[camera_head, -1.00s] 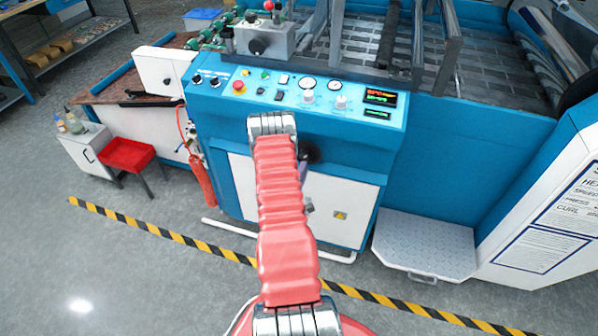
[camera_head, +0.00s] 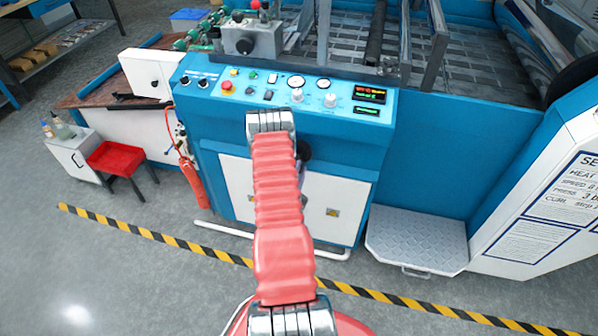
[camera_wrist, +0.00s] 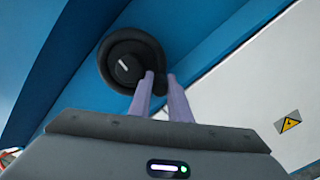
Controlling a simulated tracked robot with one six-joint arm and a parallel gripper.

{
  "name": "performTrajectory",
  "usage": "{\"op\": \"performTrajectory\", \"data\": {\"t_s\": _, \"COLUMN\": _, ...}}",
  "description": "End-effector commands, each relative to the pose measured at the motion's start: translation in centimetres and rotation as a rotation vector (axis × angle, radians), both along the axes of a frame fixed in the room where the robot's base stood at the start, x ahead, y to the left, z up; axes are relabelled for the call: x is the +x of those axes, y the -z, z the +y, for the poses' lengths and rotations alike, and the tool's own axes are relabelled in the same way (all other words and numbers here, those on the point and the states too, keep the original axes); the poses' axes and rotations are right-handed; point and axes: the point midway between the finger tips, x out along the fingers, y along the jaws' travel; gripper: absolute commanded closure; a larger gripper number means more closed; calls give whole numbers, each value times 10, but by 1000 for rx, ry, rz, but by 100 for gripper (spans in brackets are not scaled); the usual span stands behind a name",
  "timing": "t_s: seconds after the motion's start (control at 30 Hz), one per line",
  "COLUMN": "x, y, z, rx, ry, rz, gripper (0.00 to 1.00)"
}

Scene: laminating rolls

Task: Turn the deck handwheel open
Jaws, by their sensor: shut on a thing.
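The deck handwheel (camera_wrist: 124,62) is a black round wheel with a dark hub and a light mark on it, set on the blue machine front. It fills the upper left of the wrist view. In the head view only a dark part of the handwheel (camera_head: 304,151) shows beside my arm, below the control panel. My gripper (camera_wrist: 160,78) has two lilac fingers reaching up to the wheel's lower right rim. They are shut on the wheel there; the exact contact is partly hidden by the fingers. In the head view my arm hides most of the gripper.
The control panel (camera_head: 290,92) with knobs and displays lies above the wheel. White cabinet doors (camera_head: 335,210) are below. A metal step (camera_head: 417,240) stands at right, a red extinguisher (camera_head: 192,183) at left. A striped floor line (camera_head: 190,246) crosses in front; the grey floor is clear.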

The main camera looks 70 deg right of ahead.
Motion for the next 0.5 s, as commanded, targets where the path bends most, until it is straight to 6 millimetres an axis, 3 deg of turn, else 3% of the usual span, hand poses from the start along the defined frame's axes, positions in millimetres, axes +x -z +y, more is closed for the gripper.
{"op": "performTrajectory", "data": {"t_s": 0.13, "x": -3, "y": 4, "z": 2, "rx": 10, "ry": 6, "rz": 4, "gripper": 100}}
{"op": "performTrajectory", "data": {"t_s": 0.17, "x": -4, "y": 4, "z": 2, "rx": 10, "ry": 6, "rz": 4, "gripper": 82}}
{"op": "performTrajectory", "data": {"t_s": 0.27, "x": -3, "y": 4, "z": 2, "rx": 10, "ry": 5, "rz": 3, "gripper": 75}}
{"op": "performTrajectory", "data": {"t_s": 0.5, "x": -2, "y": 2, "z": 1, "rx": 5, "ry": 3, "rz": 1, "gripper": 75}}
